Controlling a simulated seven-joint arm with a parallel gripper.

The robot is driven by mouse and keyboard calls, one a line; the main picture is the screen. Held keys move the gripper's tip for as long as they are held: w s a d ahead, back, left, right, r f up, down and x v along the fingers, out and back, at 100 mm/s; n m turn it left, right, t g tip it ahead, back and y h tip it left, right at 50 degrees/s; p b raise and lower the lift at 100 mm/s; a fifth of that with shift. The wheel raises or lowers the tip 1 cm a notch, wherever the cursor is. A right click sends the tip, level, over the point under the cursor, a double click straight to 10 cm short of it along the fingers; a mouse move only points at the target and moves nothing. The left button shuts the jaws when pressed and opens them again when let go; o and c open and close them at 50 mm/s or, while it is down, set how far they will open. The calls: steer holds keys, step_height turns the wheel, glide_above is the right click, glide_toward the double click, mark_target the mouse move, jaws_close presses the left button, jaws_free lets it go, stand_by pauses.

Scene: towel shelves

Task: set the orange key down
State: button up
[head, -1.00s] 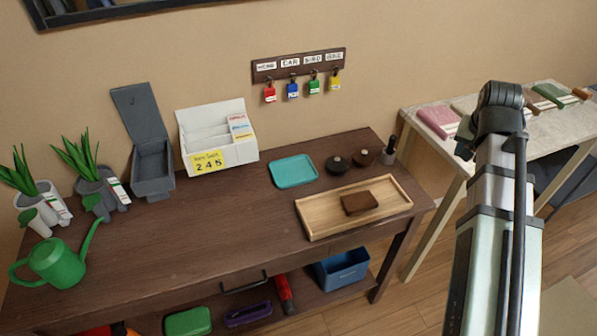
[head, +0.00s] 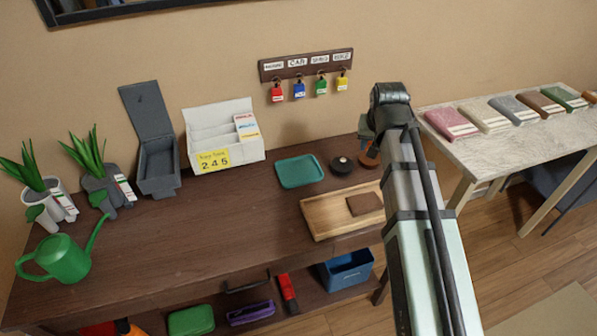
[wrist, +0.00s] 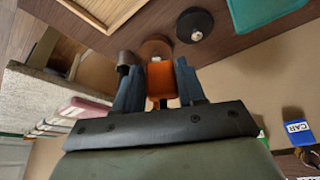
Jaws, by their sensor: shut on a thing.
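The orange key (wrist: 159,80) is between the two blue-grey fingers of my gripper (wrist: 158,88) in the wrist view. My gripper is shut on it. In the head view my gripper (head: 368,128) is at the back right of the dark wooden table (head: 230,225), largely hidden behind my arm. I cannot make out the key clearly there. The key seems to be held above the table, near the round brown object (wrist: 157,48) and the round black object (wrist: 194,25). Its exact height is not clear.
A teal tray (head: 299,171) and a wooden tray (head: 318,222) with a brown block (head: 364,204) lie nearby. Red, blue, green and yellow keys hang on the wall rack (head: 305,67). A pale side table (head: 480,151) with folded towels stands at the right.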

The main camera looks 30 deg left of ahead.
steer(key=s+a+f+n+g+y, duration=0.1)
steer(key=s+a+f+n, duration=0.15)
steer(key=a, duration=0.75)
steer(key=s+a+f+n+y, duration=0.1)
steer(key=s+a+n, duration=0.15)
steer(key=a, duration=0.75)
glide_toward(298, 171)
steer(key=shift+x, duration=2.95)
steer(key=shift+w+f, duration=0.1)
steer(key=shift+f, duration=0.05)
steer(key=o, duration=1)
steer(key=v, duration=1.2)
